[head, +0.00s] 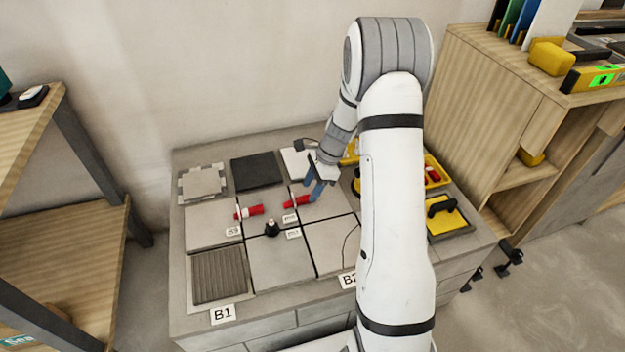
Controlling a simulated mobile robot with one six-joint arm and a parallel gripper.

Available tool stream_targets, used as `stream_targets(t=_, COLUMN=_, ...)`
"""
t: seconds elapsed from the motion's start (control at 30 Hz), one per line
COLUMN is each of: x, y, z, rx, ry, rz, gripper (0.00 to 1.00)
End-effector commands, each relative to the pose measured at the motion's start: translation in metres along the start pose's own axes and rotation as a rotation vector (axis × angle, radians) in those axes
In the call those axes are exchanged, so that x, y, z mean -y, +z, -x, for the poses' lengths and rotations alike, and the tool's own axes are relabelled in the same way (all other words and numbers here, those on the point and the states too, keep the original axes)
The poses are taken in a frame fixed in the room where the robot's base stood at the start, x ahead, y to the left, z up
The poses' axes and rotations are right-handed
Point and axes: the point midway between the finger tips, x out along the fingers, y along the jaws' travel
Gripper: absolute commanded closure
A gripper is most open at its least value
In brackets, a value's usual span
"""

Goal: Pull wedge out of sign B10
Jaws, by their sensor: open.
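A red wedge (296,202) lies at the seam between two grey tiles, just beside a small white sign (291,218) whose text is too small to read surely. My gripper (314,192) has blue fingers and is open, just right of this wedge's right end. I cannot tell whether the fingers reach around it. A second red wedge (254,211) sits further left, above the sign B3 (233,231). Another small sign (293,233), also hard to read, stands just below the first. I cannot tell for certain which one is B10.
A dark knob-like piece (271,229) stands between the wedges. A ribbed tile (218,275) lies front left by sign B1 (222,313); sign B2 (348,281) is beside my arm. A yellow float (447,217) lies at right. Wooden shelves flank the bench. My arm hides part of its right side.

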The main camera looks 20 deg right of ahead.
Motion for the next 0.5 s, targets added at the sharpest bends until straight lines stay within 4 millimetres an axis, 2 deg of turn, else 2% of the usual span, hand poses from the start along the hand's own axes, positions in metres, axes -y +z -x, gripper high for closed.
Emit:
stream_targets(t=0.03, x=0.000, y=-0.001, z=-0.010, rx=0.000, ry=0.001, rz=0.000, gripper=0.55)
stream_targets(t=0.2, x=0.000, y=-0.002, z=-0.024, rx=0.000, ry=0.000, rz=0.000, gripper=0.55)
stream_targets(t=0.5, x=0.000, y=-0.002, z=-0.027, rx=-0.001, ry=-0.002, rz=-0.001, gripper=0.55)
